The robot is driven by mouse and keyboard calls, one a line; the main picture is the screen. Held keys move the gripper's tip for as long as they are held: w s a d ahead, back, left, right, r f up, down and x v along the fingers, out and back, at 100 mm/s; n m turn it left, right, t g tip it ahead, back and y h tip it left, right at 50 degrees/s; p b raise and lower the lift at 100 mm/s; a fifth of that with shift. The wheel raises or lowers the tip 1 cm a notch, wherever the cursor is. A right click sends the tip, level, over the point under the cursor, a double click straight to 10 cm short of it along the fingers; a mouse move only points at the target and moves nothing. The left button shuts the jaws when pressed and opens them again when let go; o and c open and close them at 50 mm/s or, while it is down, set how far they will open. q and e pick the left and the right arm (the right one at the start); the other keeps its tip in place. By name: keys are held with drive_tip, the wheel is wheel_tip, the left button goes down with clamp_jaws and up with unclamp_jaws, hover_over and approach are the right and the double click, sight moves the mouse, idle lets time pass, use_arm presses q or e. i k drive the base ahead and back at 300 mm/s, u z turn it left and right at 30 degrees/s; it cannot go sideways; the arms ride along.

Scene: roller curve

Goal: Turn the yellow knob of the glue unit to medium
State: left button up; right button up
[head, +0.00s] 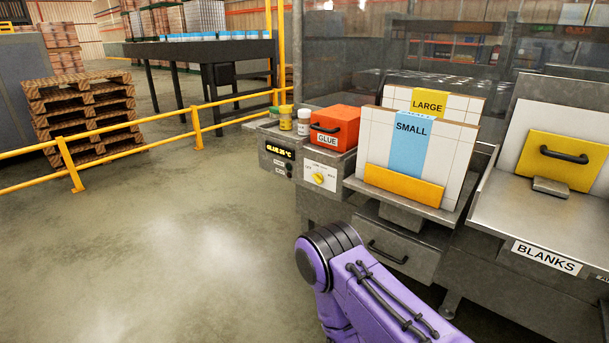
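The glue unit (270,165) stands at the centre of the head view, with a lit display (279,151) that seems to read "GLUE 25 °C". Its yellow knob (318,178) sits on a white dial plate (325,170) on the front face. The dial marks are too small to read surely, so I cannot tell the knob's setting. A purple arm of mine reaches in from the bottom, below and right of the knob. Neither of my grippers is in view.
An orange box labelled GLUE (336,127) and small jars (303,122) stand on top of the unit. Tiled boards marked LARGE and SMALL (455,150) stand right of it. A drawer handle (388,253) juts out below. Yellow railing (120,147) runs left; the floor in front is clear.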

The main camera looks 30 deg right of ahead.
sight(318, 178)
drive_tip(key=z, duration=0.45)
drive_tip(key=i, duration=0.7)
drive_tip(key=z, duration=0.7)
